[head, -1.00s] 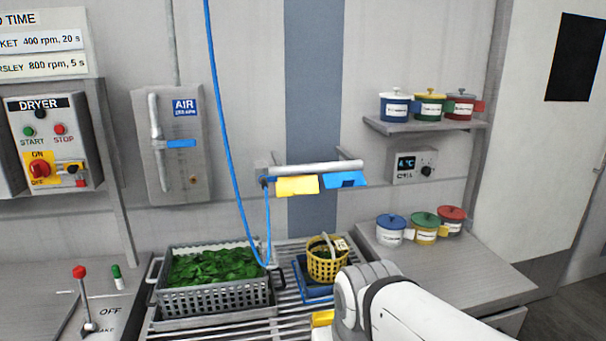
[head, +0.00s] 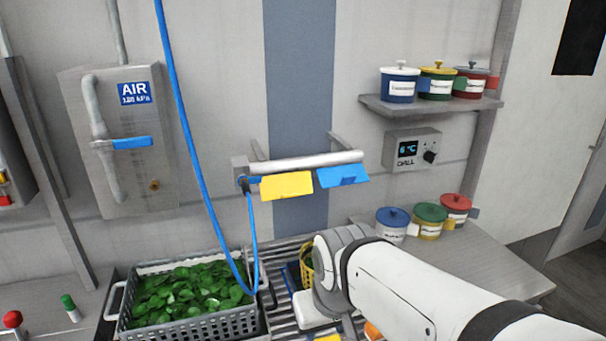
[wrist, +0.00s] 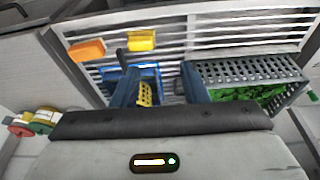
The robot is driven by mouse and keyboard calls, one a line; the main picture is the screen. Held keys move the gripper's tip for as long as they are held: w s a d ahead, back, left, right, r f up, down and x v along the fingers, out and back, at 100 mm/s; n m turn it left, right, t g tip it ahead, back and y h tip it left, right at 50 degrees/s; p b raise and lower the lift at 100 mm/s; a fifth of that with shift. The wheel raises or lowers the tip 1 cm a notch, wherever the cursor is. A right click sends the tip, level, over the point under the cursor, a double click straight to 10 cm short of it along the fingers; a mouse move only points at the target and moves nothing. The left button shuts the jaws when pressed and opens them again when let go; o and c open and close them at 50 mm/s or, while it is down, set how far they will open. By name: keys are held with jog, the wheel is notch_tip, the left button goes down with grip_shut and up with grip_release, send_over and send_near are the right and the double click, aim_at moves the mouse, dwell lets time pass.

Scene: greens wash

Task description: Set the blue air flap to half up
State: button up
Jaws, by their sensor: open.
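The blue air flap (head: 343,176) hangs at the right of a pale horizontal bar (head: 305,162) on the back wall, its face tilted. A yellow flap (head: 287,186) hangs beside it on the left. The wrist view does not show the flap.
A blue hose (head: 187,130) hangs left of the bar. The AIR panel (head: 120,180) has a blue handle. Lidded jars (head: 430,213) stand right; space before the flap looks clear.

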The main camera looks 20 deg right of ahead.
jog(key=o, duration=0.4)
jog(key=w+d+r+t+h, duration=0.1)
jog(key=w+d+t, duration=0.1)
jog(key=w, duration=0.4)
jog(key=w+d+r+m+t+h+p, duration=0.1)
jog(key=w+d+t, duration=0.1)
jog(key=w+d, duration=0.3)
jog(key=w+d+t, duration=0.2)
jog(key=w+d, duration=0.2)
jog(key=w, duration=0.2)
jog(key=shift+w+d+r+h, duration=0.1)
jog(key=shift+w+r+h, duration=0.2)
jog(key=shift+r+h, duration=0.1)
jog(key=shift+c, duration=0.2)
jog(key=t+y+p, duration=0.2)
jog(key=t, duration=0.5)
send_near(350, 178)
notch_tip(350, 178, down, 3)
jog(key=w, duration=0.5)
jog(key=w+t+p, duration=0.1)
jog(key=w, duration=0.1)
jog(key=w+r+n+t+y+p, duration=0.1)
jog(key=w, duration=0.2)
jog(key=shift+w+d, duration=0.25)
jog(key=shift+w, duration=0.1)
grip_shut()
